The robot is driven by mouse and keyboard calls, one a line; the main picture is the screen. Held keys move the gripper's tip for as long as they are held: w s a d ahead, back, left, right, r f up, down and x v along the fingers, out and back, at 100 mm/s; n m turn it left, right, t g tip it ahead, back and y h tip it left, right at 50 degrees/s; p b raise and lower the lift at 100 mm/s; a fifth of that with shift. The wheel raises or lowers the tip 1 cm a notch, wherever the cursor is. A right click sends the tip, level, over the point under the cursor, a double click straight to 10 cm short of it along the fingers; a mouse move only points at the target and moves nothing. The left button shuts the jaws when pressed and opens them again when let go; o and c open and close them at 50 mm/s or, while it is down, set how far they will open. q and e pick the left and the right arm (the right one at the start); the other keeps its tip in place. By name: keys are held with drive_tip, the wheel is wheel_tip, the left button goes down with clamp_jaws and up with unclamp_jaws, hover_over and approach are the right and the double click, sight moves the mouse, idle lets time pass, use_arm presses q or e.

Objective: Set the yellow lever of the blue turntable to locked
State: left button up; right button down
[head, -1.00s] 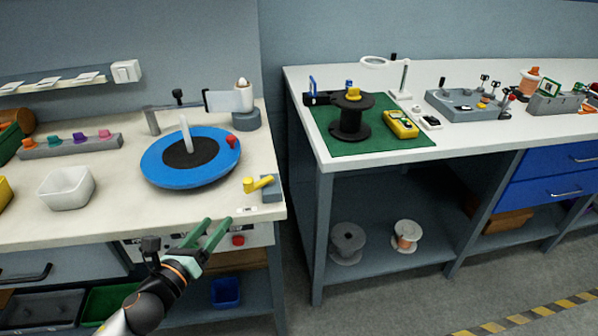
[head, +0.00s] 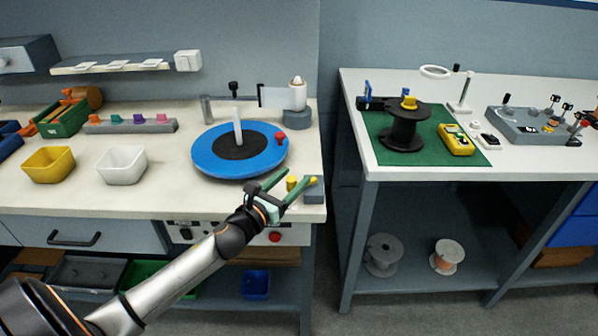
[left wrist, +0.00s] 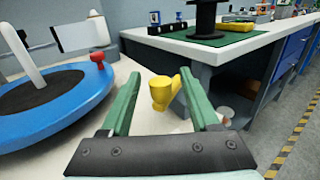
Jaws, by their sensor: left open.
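The blue turntable (head: 215,160) lies on the left bench, with a black centre, a white post and a red knob. It also shows at the left of the left wrist view (left wrist: 55,118). The yellow lever (head: 292,183) sits on a small grey-blue block (head: 313,194) at the bench's front right corner. In the left wrist view the lever (left wrist: 161,92) appears between the green fingers. My left gripper (head: 279,184) is open at the lever, its fingers on either side of it in the picture; I cannot tell whether they touch it. My right gripper is not in view.
A white bin (head: 122,178) and a yellow bin (head: 48,178) stand left of the turntable. A red button (head: 275,237) is on the bench front below the lever. A gap separates this bench from the right bench with its green mat (head: 385,153) and black spool (head: 404,130).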

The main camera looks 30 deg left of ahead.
sight(295, 177)
use_arm(q)
drive_tip(key=shift+w, duration=1.7)
clamp_jaws()
drive_tip(key=shift+d, duration=0.1)
